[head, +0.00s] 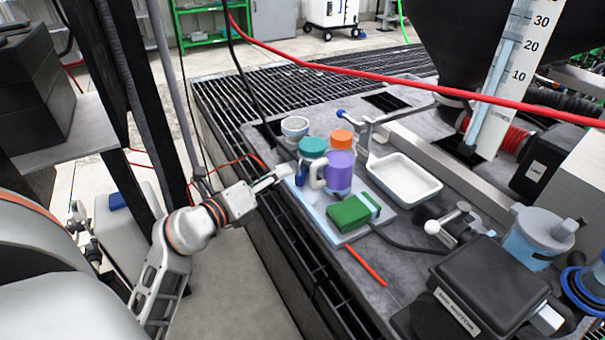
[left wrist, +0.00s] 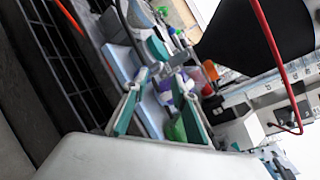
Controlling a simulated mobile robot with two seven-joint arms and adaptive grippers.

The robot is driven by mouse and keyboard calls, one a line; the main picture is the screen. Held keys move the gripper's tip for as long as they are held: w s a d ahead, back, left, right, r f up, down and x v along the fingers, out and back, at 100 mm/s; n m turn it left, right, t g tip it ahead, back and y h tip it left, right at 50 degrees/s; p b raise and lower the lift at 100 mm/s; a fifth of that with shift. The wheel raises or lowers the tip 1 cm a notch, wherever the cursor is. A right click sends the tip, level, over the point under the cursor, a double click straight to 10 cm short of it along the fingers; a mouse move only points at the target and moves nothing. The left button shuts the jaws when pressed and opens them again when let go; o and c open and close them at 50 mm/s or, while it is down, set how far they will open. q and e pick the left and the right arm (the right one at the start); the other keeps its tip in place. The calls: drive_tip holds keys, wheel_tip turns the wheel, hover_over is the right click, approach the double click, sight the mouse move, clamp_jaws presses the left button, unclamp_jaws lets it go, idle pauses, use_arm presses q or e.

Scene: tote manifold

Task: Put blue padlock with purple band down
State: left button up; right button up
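I cannot make out a blue padlock with a purple band in either view. My left gripper (head: 272,180) reaches in from the left, at the near left edge of the grey bench top, just left of a group of containers. In the left wrist view its two fingers (left wrist: 161,80) stand apart, with teal inner pads, and I see nothing clamped between them. Beyond them is a purple patch (left wrist: 178,94). In the head view a purple bottle with an orange cap (head: 339,172) stands right of the gripper. My right gripper is not in view.
A teal-lidded container (head: 312,150), a green box (head: 349,214) and a pale board (head: 322,228) are close by. A white tray (head: 405,178) lies behind, beside a metal pipe. A red pen-like stick (head: 366,265) lies in front. A red hose (head: 400,78) crosses above.

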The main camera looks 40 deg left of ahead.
sight(301, 175)
use_arm(q)
drive_tip(key=w, duration=0.2)
drive_tip(key=w+b, duration=0.1)
drive_tip(key=w, duration=0.1)
drive_tip(key=w+f, duration=0.1)
drive_tip(key=w, duration=0.2)
drive_tip(key=shift+f+b, duration=0.1)
drive_tip(key=shift+b, duration=0.3)
drive_tip(key=shift+w, duration=0.1)
clamp_jaws()
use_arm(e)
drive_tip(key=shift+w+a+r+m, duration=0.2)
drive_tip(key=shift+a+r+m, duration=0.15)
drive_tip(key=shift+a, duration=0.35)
